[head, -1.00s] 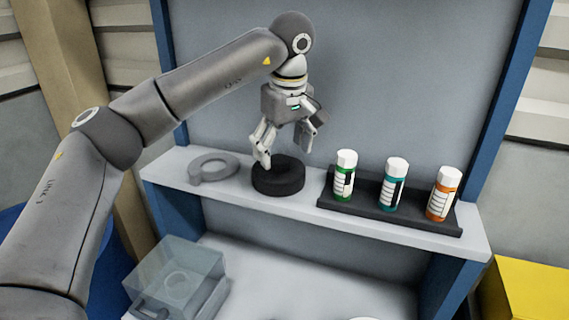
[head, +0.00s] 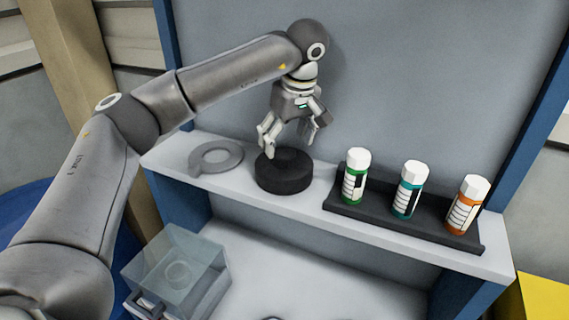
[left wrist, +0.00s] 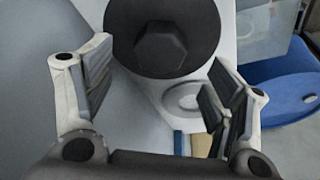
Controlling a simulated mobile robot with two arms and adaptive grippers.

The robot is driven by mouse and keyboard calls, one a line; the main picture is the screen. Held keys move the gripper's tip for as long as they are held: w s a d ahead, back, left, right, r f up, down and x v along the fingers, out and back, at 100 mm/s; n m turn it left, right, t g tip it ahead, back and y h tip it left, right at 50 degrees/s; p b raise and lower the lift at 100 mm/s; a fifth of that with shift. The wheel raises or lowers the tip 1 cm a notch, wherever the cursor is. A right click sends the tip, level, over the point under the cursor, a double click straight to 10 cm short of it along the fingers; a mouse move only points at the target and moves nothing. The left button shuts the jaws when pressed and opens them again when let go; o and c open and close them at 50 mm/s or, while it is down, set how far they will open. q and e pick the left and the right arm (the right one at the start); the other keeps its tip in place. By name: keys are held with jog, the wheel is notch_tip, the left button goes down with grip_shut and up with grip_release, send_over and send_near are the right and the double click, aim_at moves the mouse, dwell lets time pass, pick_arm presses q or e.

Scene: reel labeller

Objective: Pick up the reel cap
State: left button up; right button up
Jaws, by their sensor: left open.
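The reel cap, which I take to be the thick black disc (head: 284,172), lies flat on the white shelf. In the left wrist view the black disc (left wrist: 165,14) shows a raised hexagonal knob and is cut off by the top edge. My left gripper (head: 288,146) points down just above and behind the disc. It is open and empty; its two fingers (left wrist: 160,62) stand apart on either side of the view, with the disc beyond their tips. I see no contact with the disc. My right gripper is in neither view.
A grey ring with a tab (head: 215,157) lies left of the disc. On the right, a black tray (head: 430,224) holds green (head: 355,176), teal (head: 409,190) and orange (head: 466,205) labelled bottles. A clear box (head: 175,268) stands below. A grey back panel rises behind the shelf.

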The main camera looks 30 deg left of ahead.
aim_at(285, 153)
pick_arm(q)
jog(key=p+x, duration=0.1)
jog(key=x, duration=0.2)
jog(key=shift+d+f+p, duration=0.1)
jog(key=shift+f+p, duration=0.15)
jog(key=shift+p, duration=0.05)
jog(key=shift+f, duration=0.4)
jog(key=shift+c, duration=1.4)
jog(key=c, duration=1)
jog(key=shift+c, duration=0.6)
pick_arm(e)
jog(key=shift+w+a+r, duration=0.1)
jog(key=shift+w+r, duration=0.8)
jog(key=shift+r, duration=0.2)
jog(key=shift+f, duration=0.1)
